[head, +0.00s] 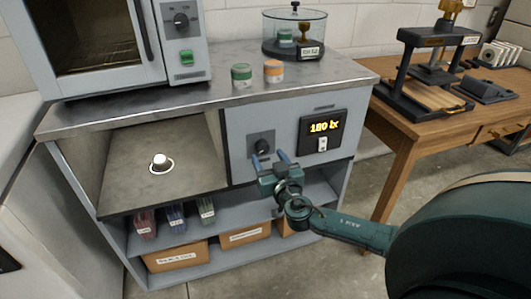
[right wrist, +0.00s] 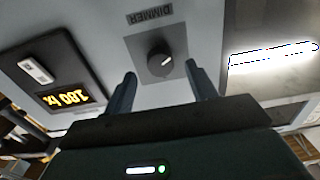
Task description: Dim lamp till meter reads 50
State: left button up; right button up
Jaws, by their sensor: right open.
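The dark round dimmer knob (head: 262,146) is on the grey front panel of the cabinet. It also shows in the right wrist view (right wrist: 160,60) beside an upside-down "DIMMER" label, its pale pointer mark slanting up and right. The black meter (head: 320,130) to its right reads about 180 lx in yellow digits; it also shows upside down in the right wrist view (right wrist: 62,97). A bright white strip (right wrist: 275,55), apparently the lamp, glows in the right wrist view. My right gripper (head: 270,158) is open in front of the knob, fingers either side, not closed on it. My left gripper is out of view.
A white dome (head: 160,162) sits in the open bay left of the panel. An oven (head: 100,45), two small jars and a glass-covered dish (head: 294,35) stand on the metal top. Shelves below hold boxes (head: 178,258). A wooden table (head: 440,105) with a press stands right.

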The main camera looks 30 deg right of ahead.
aim_at(264, 151)
jog(key=shift+x, duration=1.55)
jog(key=shift+a, duration=0.1)
jog(key=c, duration=1)
